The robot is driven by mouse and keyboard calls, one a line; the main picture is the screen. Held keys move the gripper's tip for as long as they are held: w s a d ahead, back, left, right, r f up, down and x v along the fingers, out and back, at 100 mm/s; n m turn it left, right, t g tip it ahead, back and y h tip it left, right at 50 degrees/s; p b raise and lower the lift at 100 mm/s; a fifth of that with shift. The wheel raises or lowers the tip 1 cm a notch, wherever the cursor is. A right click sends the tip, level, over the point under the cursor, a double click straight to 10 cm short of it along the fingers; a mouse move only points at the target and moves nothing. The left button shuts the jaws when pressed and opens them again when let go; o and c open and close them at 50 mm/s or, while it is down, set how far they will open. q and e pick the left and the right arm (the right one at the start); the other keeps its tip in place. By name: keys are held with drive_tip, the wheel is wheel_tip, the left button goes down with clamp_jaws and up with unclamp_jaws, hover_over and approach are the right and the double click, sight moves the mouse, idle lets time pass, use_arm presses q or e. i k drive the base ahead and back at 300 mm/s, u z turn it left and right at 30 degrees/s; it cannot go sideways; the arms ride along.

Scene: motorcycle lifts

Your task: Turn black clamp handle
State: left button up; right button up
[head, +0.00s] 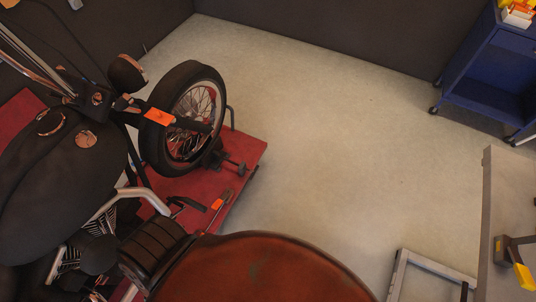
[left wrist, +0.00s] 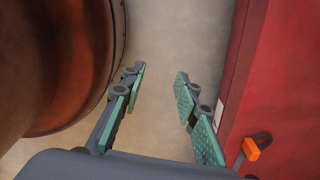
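A dark wheel clamp (head: 216,157) sits by the base of the motorcycle's front wheel (head: 190,120) on the red lift (head: 245,148). A black handle-like end (head: 236,164) sticks out from it to the right in the head view. I cannot make out its exact turn angle. My left gripper (left wrist: 160,74) is open and empty in the left wrist view, between a brown rounded body and the red lift edge (left wrist: 270,60). The clamp handle cannot be identified in that view. Neither gripper shows in the head view.
A large rusty-red rounded object (head: 265,272) fills the bottom of the head view; a similar brown body (left wrist: 60,60) shows at wrist left. An orange-marked lever (head: 217,204) lies on the lift. A blue cart (head: 495,65) stands top right. The middle floor is clear.

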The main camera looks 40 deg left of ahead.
sight(253, 172)
drive_tip(key=i, duration=1.15)
drive_tip(key=u, duration=3.15)
